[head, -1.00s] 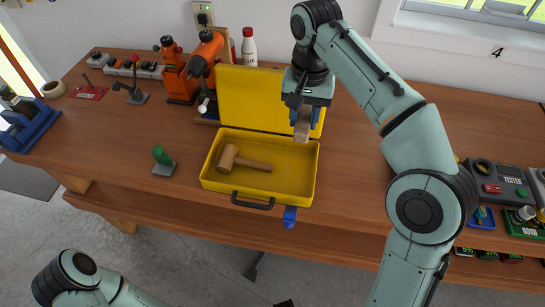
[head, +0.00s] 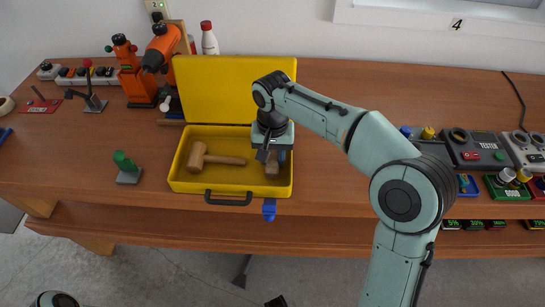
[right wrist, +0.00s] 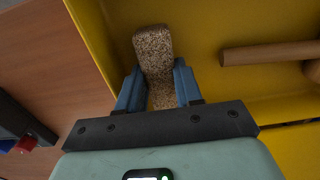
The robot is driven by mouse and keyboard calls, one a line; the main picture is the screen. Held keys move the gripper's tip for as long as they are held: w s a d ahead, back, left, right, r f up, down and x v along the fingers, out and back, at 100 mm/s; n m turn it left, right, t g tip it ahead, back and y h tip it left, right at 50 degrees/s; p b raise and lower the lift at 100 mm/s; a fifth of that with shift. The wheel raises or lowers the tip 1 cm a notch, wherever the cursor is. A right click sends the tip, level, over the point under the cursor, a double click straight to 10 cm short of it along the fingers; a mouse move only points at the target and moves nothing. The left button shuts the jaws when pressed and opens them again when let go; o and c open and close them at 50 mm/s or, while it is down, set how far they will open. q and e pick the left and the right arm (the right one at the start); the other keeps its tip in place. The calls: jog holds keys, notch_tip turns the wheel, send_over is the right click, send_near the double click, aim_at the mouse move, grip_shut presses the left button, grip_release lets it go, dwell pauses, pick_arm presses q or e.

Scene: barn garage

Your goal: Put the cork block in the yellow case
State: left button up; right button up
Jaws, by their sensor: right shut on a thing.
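The yellow case (head: 180,178) lies open on the workbench, its lid (head: 235,90) raised at the back. A wooden mallet (head: 198,158) lies inside on the left. My right gripper (head: 273,158) is over the right part of the case, pointing down, and is shut on the cork block (head: 271,168). In the right wrist view the speckled cork block (right wrist: 153,48) sits between the blue fingers (right wrist: 158,88), with the yellow case wall (right wrist: 92,40) beside it. I cannot tell whether the block touches the case floor. My left gripper is not in view.
A green-knobbed switch (head: 125,165) stands left of the case. Orange tools (head: 133,75) and a white bottle (head: 209,40) stand behind it. A tester (head: 475,150) and small boxes are at the right. Bare bench (head: 330,90) lies behind my right arm.

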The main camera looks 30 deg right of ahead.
aim_at(272, 157)
jog(key=shift+f, duration=0.2)
jog(key=shift+f, duration=0.15)
jog(key=o, duration=1)
notch_tip(272, 157, up, 12)
jog(key=p, duration=0.3)
jog(key=shift+r, duration=0.2)
